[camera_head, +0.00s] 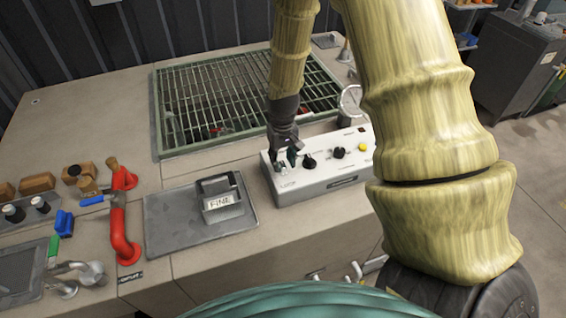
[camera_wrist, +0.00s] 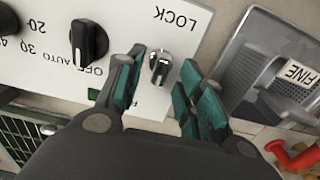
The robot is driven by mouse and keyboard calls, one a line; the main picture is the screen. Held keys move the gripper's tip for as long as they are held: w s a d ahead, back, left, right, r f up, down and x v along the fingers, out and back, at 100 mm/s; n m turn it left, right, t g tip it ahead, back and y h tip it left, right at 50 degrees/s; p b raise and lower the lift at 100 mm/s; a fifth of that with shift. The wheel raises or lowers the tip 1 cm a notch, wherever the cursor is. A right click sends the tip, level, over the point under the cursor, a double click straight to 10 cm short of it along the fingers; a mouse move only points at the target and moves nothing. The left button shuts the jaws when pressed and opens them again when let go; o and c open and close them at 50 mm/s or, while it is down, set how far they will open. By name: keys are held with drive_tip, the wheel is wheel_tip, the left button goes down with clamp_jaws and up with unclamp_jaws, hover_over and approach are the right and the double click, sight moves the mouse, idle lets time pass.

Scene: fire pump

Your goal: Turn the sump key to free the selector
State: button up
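The sump key (camera_wrist: 160,64) is a small silver key switch beside the printed word LOCK on a white control panel. The black selector knob (camera_wrist: 88,42) is beside it, with OFF, AUTO and numbers printed around; it also shows in the head view (camera_head: 309,162). My gripper (camera_wrist: 163,62) is open, its teal-padded fingertips on either side of the key in the wrist view. Whether they touch it or are low enough to flank it, I cannot tell. In the head view my gripper (camera_head: 286,159) points down at the panel's left end and largely hides the key.
The control box (camera_head: 325,182) also carries another black knob (camera_head: 339,152) and a yellow button (camera_head: 362,146). A plate labelled FINE (camera_head: 175,212) lies left of it. A green grating (camera_head: 185,110) is behind. A red pipe handle (camera_head: 118,215) stands at left.

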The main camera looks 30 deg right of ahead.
sight(283, 164)
wheel_tip(283, 164, up, 10)
idle(0.5)
idle(0.5)
